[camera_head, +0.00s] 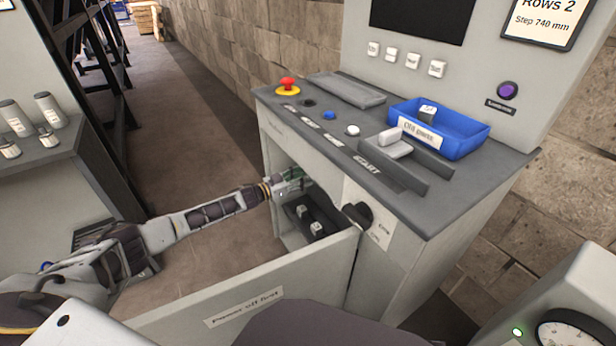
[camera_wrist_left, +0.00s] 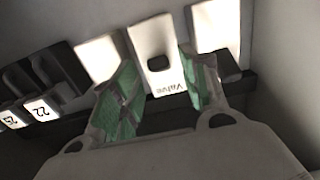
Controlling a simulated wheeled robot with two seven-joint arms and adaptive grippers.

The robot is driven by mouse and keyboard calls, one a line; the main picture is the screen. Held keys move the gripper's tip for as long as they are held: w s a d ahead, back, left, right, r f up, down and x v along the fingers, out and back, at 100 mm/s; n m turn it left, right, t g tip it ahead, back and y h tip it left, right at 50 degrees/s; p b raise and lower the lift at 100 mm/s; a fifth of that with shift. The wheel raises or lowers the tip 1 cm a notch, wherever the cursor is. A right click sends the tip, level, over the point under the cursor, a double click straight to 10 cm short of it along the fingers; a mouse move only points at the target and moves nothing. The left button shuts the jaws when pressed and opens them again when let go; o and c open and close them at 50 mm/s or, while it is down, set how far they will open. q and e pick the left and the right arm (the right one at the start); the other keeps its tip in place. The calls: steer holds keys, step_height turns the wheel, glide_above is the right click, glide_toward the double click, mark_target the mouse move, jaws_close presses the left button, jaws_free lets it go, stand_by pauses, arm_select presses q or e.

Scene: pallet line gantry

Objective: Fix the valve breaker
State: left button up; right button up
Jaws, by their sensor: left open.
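The valve breaker (camera_wrist_left: 158,75), a white block marked "Valve" with a dark toggle, stands in a row inside the cabinet (camera_head: 282,235). In the left wrist view it lies between the green-padded fingers of my left gripper (camera_wrist_left: 157,62). The fingers are open, one on each side; I cannot tell whether they touch it. In the head view my left gripper (camera_head: 290,184) reaches through the cabinet opening, and the valve breaker cannot be made out there. Two spare breakers, labelled 22 (camera_wrist_left: 40,108) and 25 (camera_wrist_left: 12,117), sit in a dark holder. My right gripper is out of view.
The cabinet door (camera_head: 250,300), marked "Power off first", stands open below my left arm. A black rotary switch (camera_head: 357,214) is on the cabinet front. On top are a red emergency button (camera_head: 288,84) and a blue "Old parts" bin (camera_head: 462,147) holding a small block.

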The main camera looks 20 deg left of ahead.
arm_select(q)
steer(key=shift+b+x, duration=0.35)
steer(key=shift+x, duration=1)
steer(key=shift+c, duration=0.3)
jaws_close()
